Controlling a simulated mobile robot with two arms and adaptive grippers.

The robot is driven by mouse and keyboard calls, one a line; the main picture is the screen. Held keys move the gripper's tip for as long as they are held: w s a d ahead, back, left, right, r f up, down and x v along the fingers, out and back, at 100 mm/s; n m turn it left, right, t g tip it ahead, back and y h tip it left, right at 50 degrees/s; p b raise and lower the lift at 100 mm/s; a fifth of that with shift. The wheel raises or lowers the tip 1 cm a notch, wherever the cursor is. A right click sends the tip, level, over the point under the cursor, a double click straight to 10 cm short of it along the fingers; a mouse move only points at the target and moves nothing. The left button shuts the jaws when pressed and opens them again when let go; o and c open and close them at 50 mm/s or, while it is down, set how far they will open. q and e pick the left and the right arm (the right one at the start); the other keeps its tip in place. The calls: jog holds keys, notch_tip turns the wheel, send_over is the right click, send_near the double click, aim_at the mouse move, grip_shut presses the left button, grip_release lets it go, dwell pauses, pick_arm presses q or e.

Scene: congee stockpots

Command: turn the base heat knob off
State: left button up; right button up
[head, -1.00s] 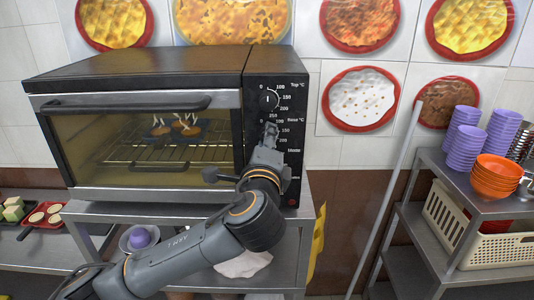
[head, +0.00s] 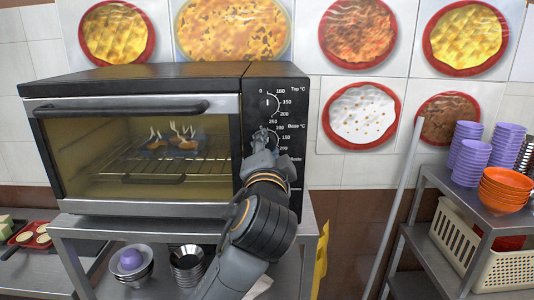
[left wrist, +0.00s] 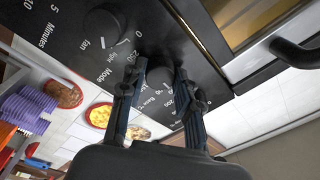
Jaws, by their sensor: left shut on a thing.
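The black toaster oven's control panel (head: 290,85) has a column of dark knobs on the oven's right side. The base heat knob (left wrist: 152,76) is the second from the top, below the top heat knob (head: 267,104). My left gripper (head: 264,136) is at the base heat knob in the head view, covering much of it. In the left wrist view, the fingers of my left gripper (left wrist: 160,73) sit on either side of the base knob and are shut on it. The knob's pointer direction is hard to tell. My right gripper is not in view.
The oven door handle (head: 122,108) sticks out left of the panel. Smoking food (head: 172,142) lies on the rack behind the glass. Metal bowls (head: 187,262) stand on the shelf below. A shelf with purple cups (head: 470,160) and orange bowls (head: 505,188) stands at the right.

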pick_arm(q)
jog(key=shift+f+n, duration=0.1)
jog(key=shift+n, duration=0.5)
jog(key=o, duration=1.1)
jog(key=shift+o, duration=0.2)
jog(key=s, duration=1.2)
jog(key=shift+f, duration=0.4)
